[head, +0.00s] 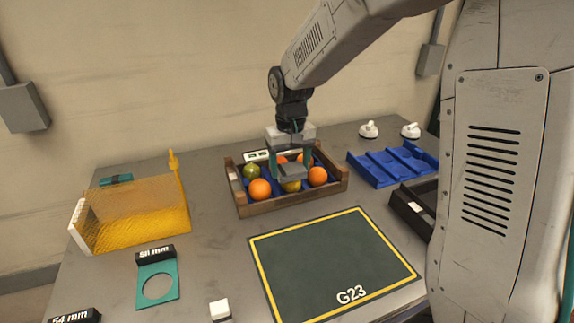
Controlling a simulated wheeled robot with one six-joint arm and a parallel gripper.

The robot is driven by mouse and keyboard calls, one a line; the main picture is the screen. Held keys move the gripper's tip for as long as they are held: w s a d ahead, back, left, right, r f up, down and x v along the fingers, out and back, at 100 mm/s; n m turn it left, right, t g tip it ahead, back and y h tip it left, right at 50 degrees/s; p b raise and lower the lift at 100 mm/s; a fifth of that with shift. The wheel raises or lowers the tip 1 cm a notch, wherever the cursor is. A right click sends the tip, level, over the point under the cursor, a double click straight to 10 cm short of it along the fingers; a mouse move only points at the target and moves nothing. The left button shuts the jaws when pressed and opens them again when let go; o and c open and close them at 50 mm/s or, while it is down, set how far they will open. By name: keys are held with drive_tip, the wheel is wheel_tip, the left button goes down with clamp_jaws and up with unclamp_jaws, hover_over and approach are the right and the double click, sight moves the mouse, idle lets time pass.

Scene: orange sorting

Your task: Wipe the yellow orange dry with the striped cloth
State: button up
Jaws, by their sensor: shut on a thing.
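A wooden crate (290,204) with a blue lining stands at the middle of the table and holds several fruits. The yellow orange (291,187) lies in its front row, between two deeper orange ones, partly covered from above. My gripper (291,171) is over the crate, pointing down, its teal fingers shut on a flat grey pad that I take to be the striped cloth (292,172). I cannot make out stripes at this size. The cloth is right above the yellow orange; I cannot tell whether they touch.
Orange fruits (260,189) (318,176) and a greenish one (252,171) crowd the crate. A dark mat marked G23 (330,262) lies bare in front. A yellow mesh bin (135,215) and teal ring gauge (158,283) are left; a blue tray (390,165) and dark box (412,212) right.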

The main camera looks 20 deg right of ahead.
drive_tip(key=shift+r, duration=3.55)
drive_tip(key=shift+f, duration=0.1)
drive_tip(key=shift+d+f, duration=0.2)
drive_tip(key=shift+f, duration=2.75)
drive_tip(key=shift+f, duration=0.5)
drive_tip(key=shift+d, duration=0.1)
drive_tip(key=shift+d, duration=0.6)
drive_tip(key=shift+a, duration=1.4)
drive_tip(key=shift+d, duration=1.35)
